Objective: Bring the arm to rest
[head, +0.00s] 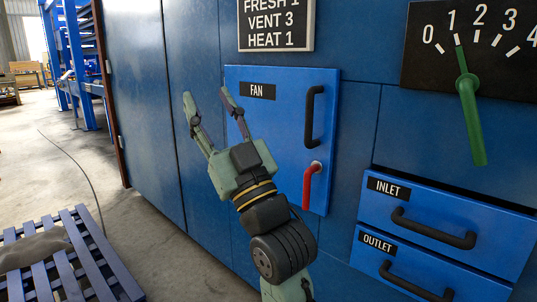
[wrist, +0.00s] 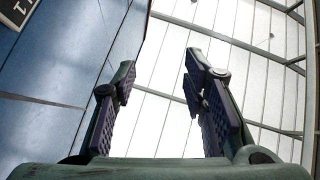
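My gripper (head: 207,98) is raised in front of the blue cabinet, pointing up and a little left in the head view. Its two fingers stand apart with nothing between them. In the wrist view my gripper (wrist: 159,88) also shows open and empty, with the pale roof behind it. The fingers overlap the left edge of the closed FAN door (head: 270,125) in the head view; I see no clear contact.
The FAN door has a black handle (head: 313,117) and a red lever (head: 310,186). INLET (head: 480,214) and OUTLET (head: 365,262) drawers look closed at right. A green dial lever (head: 470,110) points near 1. A sign (head: 276,25) hangs above. A slatted pallet (head: 95,250) lies lower left.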

